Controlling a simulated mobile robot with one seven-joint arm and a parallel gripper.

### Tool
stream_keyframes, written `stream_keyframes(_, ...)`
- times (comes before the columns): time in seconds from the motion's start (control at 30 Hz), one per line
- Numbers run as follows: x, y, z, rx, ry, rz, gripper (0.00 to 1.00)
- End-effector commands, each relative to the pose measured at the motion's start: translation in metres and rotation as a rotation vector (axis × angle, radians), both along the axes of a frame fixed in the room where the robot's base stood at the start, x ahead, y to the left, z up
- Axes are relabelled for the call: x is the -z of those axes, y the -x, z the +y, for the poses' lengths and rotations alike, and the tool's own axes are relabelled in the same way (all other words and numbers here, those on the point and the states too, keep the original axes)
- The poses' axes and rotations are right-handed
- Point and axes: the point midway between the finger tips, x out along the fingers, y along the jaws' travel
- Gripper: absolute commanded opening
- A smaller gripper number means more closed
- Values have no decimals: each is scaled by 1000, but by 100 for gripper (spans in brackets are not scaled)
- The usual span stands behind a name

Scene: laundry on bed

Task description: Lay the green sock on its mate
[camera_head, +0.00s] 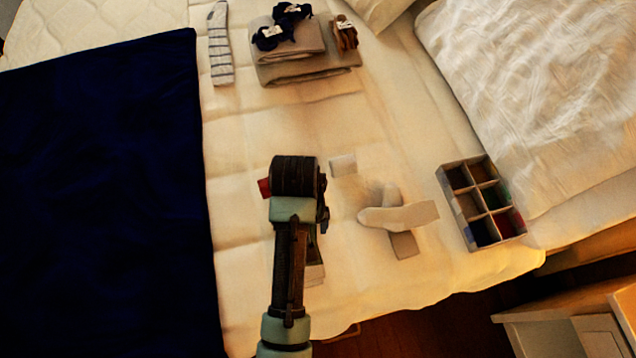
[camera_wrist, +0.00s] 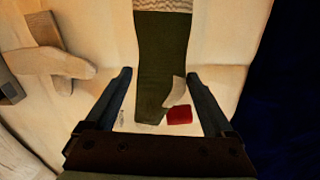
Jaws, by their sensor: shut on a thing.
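A green sock (camera_wrist: 160,65) with a pale ribbed cuff (camera_wrist: 165,6) stretches away between the fingers of my gripper (camera_wrist: 158,76) in the wrist view. My gripper is shut on it. In the head view my wrist covers most of the sock; a dark green strip (camera_head: 313,246) and the pale cuff (camera_head: 315,273) show beside my arm. A small pale piece (camera_wrist: 178,91) overlaps the sock's near end. I cannot tell a second green sock apart from this one.
A small red item (camera_head: 264,188) lies by my wrist. Two pale socks (camera_head: 398,216) lie crossed to the right, near a divided box (camera_head: 482,203). A striped sock (camera_head: 220,45) and folded cloths (camera_head: 300,66) lie at the back. A dark blue blanket (camera_head: 100,200) covers the left.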

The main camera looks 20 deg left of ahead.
Motion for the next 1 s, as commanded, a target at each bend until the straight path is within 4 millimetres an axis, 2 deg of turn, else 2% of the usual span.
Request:
stream_keyframes(0.1,2,5,3,-14,1,2,35)
stream_keyframes(0.3,41,6,4,-16,1,4,35)
stream_keyframes(0.53,65,6,3,-15,0,1,35)
stream_keyframes(0.7,90,6,4,-15,1,2,35)
stream_keyframes(0.8,97,6,3,-14,0,0,35)
stream_keyframes(1.0,97,5,3,-14,-1,-1,35)
